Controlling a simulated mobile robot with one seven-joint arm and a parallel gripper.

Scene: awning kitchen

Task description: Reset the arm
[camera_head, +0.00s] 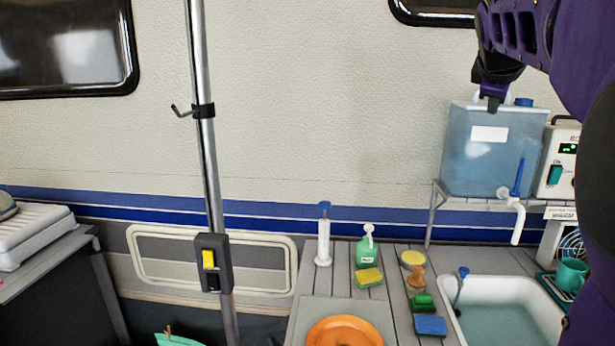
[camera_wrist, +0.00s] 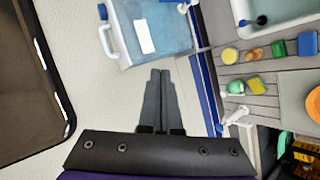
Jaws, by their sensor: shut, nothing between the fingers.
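My gripper (camera_head: 493,98) is at the upper right in the head view, raised in front of the blue water container. My purple arm comes in from the right edge. In the wrist view my gripper (camera_wrist: 160,73) points up the picture with its two dark fingers together and nothing between them. The water container (camera_head: 485,155) stands on a small raised shelf; it also shows in the wrist view (camera_wrist: 165,45), beyond the fingertips. I cannot tell how far the fingertips are from it.
A counter holds a sink (camera_head: 500,290), a green soap bottle (camera_head: 367,252), sponges (camera_head: 430,325) and an orange plate (camera_head: 345,332). A metal pole (camera_head: 208,150) stands left of centre. A white appliance (camera_head: 562,160) is right of the container. The wall's middle is clear.

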